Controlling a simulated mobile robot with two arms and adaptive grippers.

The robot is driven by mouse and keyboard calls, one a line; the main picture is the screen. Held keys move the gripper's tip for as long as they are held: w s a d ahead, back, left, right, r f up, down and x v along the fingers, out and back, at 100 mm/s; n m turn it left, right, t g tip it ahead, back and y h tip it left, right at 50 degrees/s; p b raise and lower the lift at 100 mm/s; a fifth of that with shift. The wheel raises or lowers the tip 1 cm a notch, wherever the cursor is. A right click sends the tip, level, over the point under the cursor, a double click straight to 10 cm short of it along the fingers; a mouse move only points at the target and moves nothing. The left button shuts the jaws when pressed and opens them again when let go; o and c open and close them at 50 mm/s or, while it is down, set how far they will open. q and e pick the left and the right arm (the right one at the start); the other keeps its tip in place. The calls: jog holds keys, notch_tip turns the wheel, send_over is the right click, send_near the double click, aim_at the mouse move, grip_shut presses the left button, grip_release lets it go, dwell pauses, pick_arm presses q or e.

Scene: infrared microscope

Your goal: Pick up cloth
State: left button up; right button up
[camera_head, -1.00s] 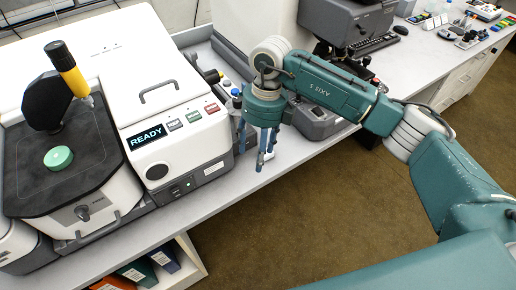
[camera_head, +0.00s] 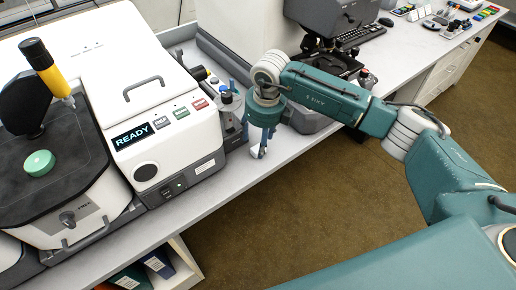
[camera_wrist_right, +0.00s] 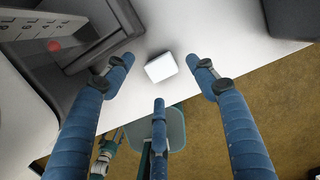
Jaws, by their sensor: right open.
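A small white folded cloth (camera_wrist_right: 161,67) lies on the pale bench top, near its front edge, in the right wrist view. In the head view a white patch that looks like the cloth (camera_head: 256,153) shows at my right gripper's fingertips. My right gripper (camera_head: 261,147) points down over the bench there. In the right wrist view its blue fingers (camera_wrist_right: 160,84) are spread apart, with the cloth framed between and beyond their tips. The gripper is open and holds nothing. Whether any finger touches the cloth or bench cannot be told.
A white instrument with a READY display (camera_head: 132,136) stands left of the gripper. A dark microscope (camera_head: 331,66) stands to the right. The bench's front edge is close, with brown floor beyond.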

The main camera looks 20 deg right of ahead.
aim_at(258, 148)
notch_tip(258, 148, down, 3)
jog(key=shift+w+f, duration=0.1)
jog(key=shift+w, duration=0.05)
jog(key=shift+a, duration=0.1)
jog(key=shift+c, duration=0.5)
jog(key=c, duration=0.8)
jog(key=shift+r+b, duration=1.2)
jog(key=shift+r, duration=8.85)
jog(key=shift+c, duration=0.6)
